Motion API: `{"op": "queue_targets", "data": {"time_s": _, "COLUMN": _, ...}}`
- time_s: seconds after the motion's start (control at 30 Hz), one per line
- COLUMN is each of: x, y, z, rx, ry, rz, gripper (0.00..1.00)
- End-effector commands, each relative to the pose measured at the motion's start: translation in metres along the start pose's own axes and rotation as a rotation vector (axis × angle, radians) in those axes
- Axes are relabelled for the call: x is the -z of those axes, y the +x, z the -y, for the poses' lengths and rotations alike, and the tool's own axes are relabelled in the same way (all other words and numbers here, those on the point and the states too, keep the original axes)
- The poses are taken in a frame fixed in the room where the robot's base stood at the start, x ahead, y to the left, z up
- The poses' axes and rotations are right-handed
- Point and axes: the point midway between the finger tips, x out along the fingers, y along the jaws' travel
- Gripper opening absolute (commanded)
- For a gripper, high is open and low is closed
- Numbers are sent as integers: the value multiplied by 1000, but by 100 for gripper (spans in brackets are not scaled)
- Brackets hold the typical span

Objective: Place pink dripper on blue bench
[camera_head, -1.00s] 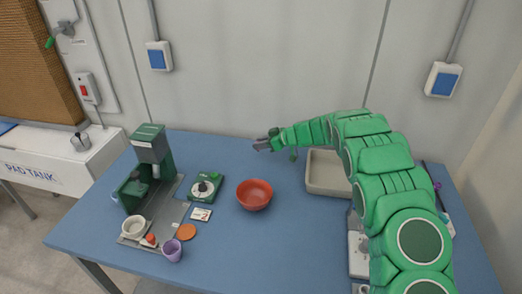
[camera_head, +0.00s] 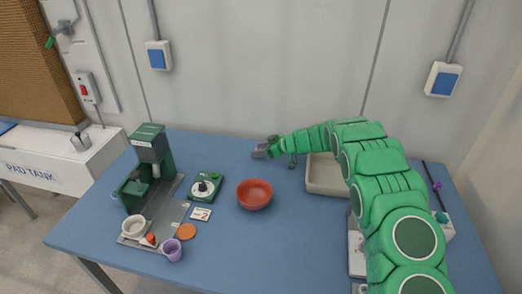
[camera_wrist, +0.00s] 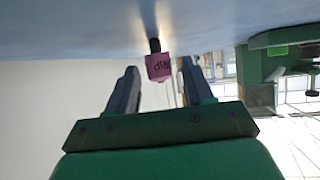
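The pink dripper (camera_wrist: 159,67) shows in the wrist view, where the picture is upside down. It is a small pink block with dark lettering and a black tip, and the tip meets or nearly meets the blue bench (camera_wrist: 75,25). My gripper (camera_wrist: 160,68) has its two dark fingers apart, one each side of the dripper, with gaps between. In the head view my gripper (camera_head: 262,151) is low over the back middle of the blue bench (camera_head: 300,230). The dripper is too small there to tell apart from the fingers.
A red bowl (camera_head: 254,195) stands in front of my gripper, and a beige tray (camera_head: 326,180) is to its right, partly behind my arm. A green machine (camera_head: 150,165), green scale (camera_head: 205,187) and purple cup (camera_head: 172,250) stand on the left. The wall is close behind.

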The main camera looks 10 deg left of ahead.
Motion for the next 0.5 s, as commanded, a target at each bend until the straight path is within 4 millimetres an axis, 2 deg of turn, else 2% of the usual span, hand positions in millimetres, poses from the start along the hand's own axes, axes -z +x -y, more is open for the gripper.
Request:
{"op": "queue_targets", "data": {"time_s": 0.33, "x": 2, "y": -1, "z": 0, "rx": 0, "ry": -1, "rz": 0, "gripper": 51}}
{"op": "queue_targets", "data": {"time_s": 0.5, "x": 2, "y": -12, "z": 0, "rx": 0, "ry": 1, "rz": 0, "gripper": 51}}
